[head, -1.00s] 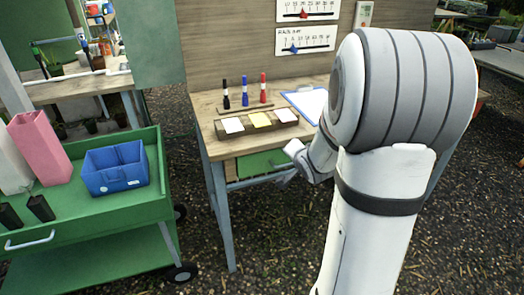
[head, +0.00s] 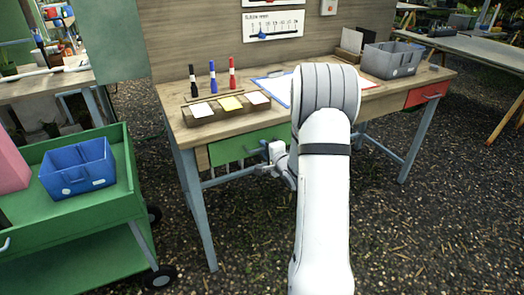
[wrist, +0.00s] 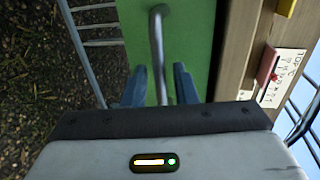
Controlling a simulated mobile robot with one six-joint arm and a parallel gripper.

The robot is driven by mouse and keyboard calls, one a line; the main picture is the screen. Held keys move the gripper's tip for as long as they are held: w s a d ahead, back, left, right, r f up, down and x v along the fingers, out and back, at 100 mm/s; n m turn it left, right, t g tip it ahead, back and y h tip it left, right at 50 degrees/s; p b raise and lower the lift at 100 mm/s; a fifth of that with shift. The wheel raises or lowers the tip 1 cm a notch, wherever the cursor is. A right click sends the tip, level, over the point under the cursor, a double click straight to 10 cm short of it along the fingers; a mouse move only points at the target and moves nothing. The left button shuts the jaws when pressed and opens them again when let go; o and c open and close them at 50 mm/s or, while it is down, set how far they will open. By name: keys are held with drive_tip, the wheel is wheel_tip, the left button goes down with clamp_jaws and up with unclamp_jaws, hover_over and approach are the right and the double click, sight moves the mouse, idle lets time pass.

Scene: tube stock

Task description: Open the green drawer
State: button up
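The green drawer (head: 230,147) is in the front of the wooden workbench, under its top, and looks closed. In the wrist view its green front (wrist: 190,35) fills the top middle, with a grey bar handle (wrist: 158,40) running down from the top. My gripper (wrist: 159,82) is open, with one blue-grey finger on each side of the handle. I cannot tell whether either finger touches the bar. In the head view my gripper (head: 268,152) is at the right part of the drawer front, and my arm hides the area to its right.
The workbench top (head: 180,130) holds markers, a note tray (head: 215,114), a clipboard (head: 272,88) and a grey bin (head: 392,60). A red drawer (head: 428,95) is at its right end. A green cart (head: 120,205) with a blue bin (head: 78,168) stands at left. Gravel floor is open in front.

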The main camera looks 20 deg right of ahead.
drive_tip(key=shift+w+f, duration=0.1)
drive_tip(key=shift+w, duration=0.3)
drive_tip(key=shift+c, duration=0.4)
clamp_jaws()
